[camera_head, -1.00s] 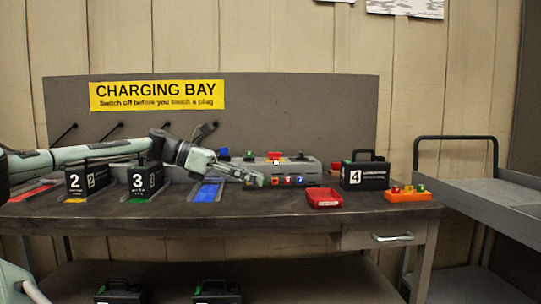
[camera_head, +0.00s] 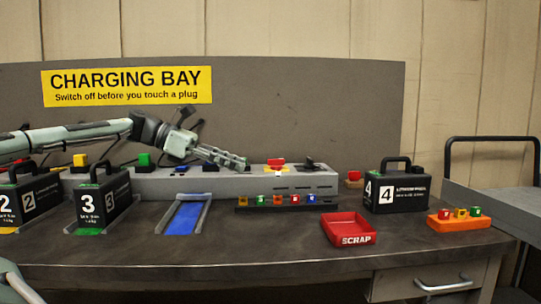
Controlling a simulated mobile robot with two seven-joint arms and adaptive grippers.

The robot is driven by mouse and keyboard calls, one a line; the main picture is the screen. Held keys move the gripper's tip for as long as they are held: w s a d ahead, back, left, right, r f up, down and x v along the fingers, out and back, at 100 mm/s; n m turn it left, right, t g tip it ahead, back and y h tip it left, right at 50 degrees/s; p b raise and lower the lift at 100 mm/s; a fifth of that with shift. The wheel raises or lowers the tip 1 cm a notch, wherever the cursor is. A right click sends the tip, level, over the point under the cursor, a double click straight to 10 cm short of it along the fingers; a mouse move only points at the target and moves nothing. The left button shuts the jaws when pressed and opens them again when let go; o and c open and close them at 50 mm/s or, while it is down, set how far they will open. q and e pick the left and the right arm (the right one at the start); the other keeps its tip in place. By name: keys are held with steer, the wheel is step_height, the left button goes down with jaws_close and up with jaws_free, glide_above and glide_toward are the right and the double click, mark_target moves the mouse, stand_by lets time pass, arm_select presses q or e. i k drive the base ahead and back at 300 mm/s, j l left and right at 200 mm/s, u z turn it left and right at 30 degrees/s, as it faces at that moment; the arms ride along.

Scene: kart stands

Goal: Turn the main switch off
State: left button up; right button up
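A red switch (camera_head: 277,162) on a yellow plate sits on top of the long grey charging unit (camera_head: 313,181), near its right end; I take it for the main switch. A black lever-like part (camera_head: 308,164) is just to its right. My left gripper (camera_head: 246,163) reaches in from the left above the unit. Its fingertips point right and stop a little left of the red switch, apart from it in the picture. Its fingers look together, with nothing between them. My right gripper is not in view.
Black batteries 2 (camera_head: 36,197) and 3 (camera_head: 90,203) stand at left, beside an empty blue bay (camera_head: 186,217). Battery 4 (camera_head: 397,193) stands at right. A red scrap tray (camera_head: 348,229), an orange plug block (camera_head: 459,222) and a row of coloured plugs (camera_head: 295,199) are on the bench.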

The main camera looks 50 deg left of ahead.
mark_target(275, 164)
steer(key=i+j, duration=0.35)
steer(key=j, duration=0.3)
steer(key=i+j, duration=0.2)
steer(key=j, duration=0.1)
